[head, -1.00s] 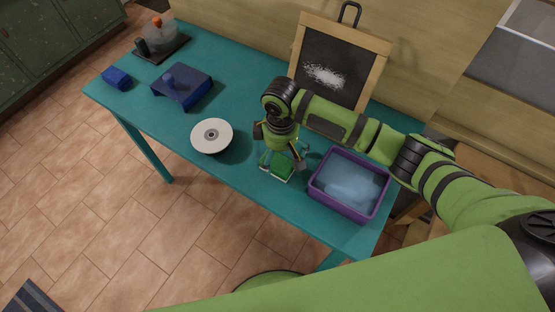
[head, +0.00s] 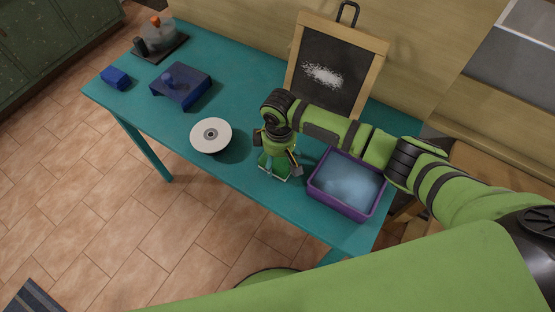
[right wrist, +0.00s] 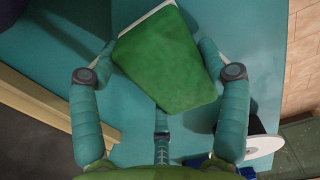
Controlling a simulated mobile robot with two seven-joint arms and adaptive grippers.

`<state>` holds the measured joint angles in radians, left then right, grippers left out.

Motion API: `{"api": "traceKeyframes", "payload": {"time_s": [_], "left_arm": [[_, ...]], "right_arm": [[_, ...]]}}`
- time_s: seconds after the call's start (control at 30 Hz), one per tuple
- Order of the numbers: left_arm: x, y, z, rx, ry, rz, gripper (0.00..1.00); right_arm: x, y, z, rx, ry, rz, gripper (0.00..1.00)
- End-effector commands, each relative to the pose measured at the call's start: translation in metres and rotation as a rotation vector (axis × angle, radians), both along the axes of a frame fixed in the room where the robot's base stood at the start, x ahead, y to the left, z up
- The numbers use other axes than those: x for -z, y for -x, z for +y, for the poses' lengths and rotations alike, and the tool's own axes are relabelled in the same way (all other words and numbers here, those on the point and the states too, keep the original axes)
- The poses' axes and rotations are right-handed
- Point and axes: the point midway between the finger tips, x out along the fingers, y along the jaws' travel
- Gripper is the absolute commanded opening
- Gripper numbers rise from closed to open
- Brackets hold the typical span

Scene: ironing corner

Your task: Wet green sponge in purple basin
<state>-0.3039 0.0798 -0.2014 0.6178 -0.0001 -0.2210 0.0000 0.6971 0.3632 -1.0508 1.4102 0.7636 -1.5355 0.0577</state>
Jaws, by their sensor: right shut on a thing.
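The green sponge (right wrist: 165,62), with a pale layer along its edge, fills the space between my right gripper's fingers in the right wrist view. In the head view my right gripper (head: 279,164) points down over the table, left of the basin, shut on the sponge and partly hiding it. I cannot tell whether the sponge touches the tabletop. The purple basin (head: 342,208) stands at the table's near right end and holds pale blue water (head: 350,182). My left gripper is not in view.
On the teal table (head: 238,80), a framed blackboard (head: 345,75) with a white chalk smear stands behind. A white disc (head: 211,148) lies left of my gripper. A dark blue box (head: 182,92), a small blue block (head: 116,77) and a dark tray (head: 175,50) with items are further left.

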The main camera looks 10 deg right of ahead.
Motion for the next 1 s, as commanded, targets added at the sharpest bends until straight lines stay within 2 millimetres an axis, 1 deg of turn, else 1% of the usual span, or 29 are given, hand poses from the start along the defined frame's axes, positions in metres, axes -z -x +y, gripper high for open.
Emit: {"api": "traceKeyframes", "payload": {"time_s": [0.1, 0.23, 0.37, 0.4, 0.47, 0.8, 1.0], "left_arm": [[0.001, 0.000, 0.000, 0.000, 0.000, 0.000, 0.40], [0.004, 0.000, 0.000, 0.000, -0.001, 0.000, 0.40], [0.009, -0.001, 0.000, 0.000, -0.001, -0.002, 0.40], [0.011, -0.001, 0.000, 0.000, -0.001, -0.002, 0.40], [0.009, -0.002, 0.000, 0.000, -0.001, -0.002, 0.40], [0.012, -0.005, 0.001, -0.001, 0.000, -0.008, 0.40], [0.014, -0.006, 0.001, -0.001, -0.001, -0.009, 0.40]], "right_arm": [[-0.001, 0.001, -0.001, 0.000, 0.001, 0.004, 0.49], [-0.012, 0.001, 0.000, 0.001, 0.001, 0.002, 0.48], [-0.032, 0.000, 0.000, -0.001, -0.001, -0.001, 0.48], [-0.041, 0.000, 0.000, -0.002, -0.002, -0.002, 0.48], [-0.045, 0.011, -0.001, -0.003, -0.001, 0.004, 0.48], [-0.078, 0.067, -0.004, -0.003, -0.002, 0.002, 0.48], [-0.094, 0.094, -0.006, -0.002, -0.001, 0.002, 0.48]]}}
